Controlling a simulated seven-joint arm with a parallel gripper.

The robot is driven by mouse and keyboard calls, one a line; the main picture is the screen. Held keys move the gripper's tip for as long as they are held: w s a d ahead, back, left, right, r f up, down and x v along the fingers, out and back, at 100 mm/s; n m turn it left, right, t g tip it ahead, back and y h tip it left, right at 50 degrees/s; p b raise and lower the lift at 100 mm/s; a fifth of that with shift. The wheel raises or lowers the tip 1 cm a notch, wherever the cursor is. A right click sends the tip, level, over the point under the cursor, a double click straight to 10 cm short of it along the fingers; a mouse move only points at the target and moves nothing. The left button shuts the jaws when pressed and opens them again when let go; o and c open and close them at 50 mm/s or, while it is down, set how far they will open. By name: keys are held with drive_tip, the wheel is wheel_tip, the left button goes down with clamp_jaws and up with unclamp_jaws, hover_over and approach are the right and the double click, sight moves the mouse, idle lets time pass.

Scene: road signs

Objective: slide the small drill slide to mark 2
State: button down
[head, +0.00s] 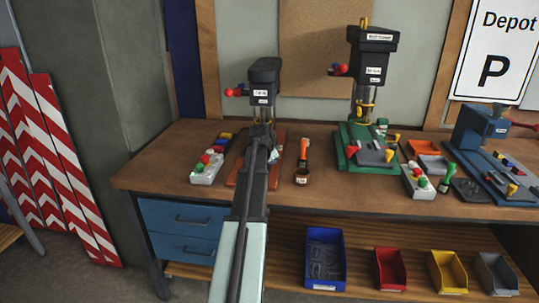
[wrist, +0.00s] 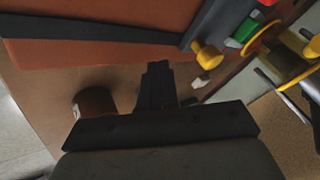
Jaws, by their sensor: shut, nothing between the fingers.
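The small drill (head: 264,78) stands at the left of the bench, with a dark head and a red knob at its left. Its reddish-brown base plate (head: 244,172) is partly covered by my arm. In the wrist view the base plate (wrist: 110,18) fills the top, with a dark grey block (wrist: 222,22) that looks like the slide and a yellow knob (wrist: 207,56) at its end. My gripper (wrist: 158,70) is shut and empty, below and left of the yellow knob, apart from it in the picture. In the head view my arm hides the slide. I cannot read mark 2.
An orange-handled tool (head: 303,155) stands close right of the base plate. A button box (head: 207,167) is at its left. A larger green drill (head: 371,90) and a blue machine (head: 482,135) stand further right. Several bins sit on the lower shelf (head: 360,290).

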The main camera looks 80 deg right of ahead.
drive_tip(key=d, duration=0.1)
drive_tip(key=d+f, duration=0.1)
drive_tip(key=d, duration=0.1)
drive_tip(key=shift+w+d+f, duration=0.15)
drive_tip(key=shift+w+f, duration=0.05)
drive_tip(key=shift+w, duration=0.2)
drive_tip(key=shift+w+d, duration=0.4)
drive_tip(key=shift+d, duration=0.3)
drive_tip(key=d, duration=0.3)
drive_tip(key=shift+d, duration=0.35)
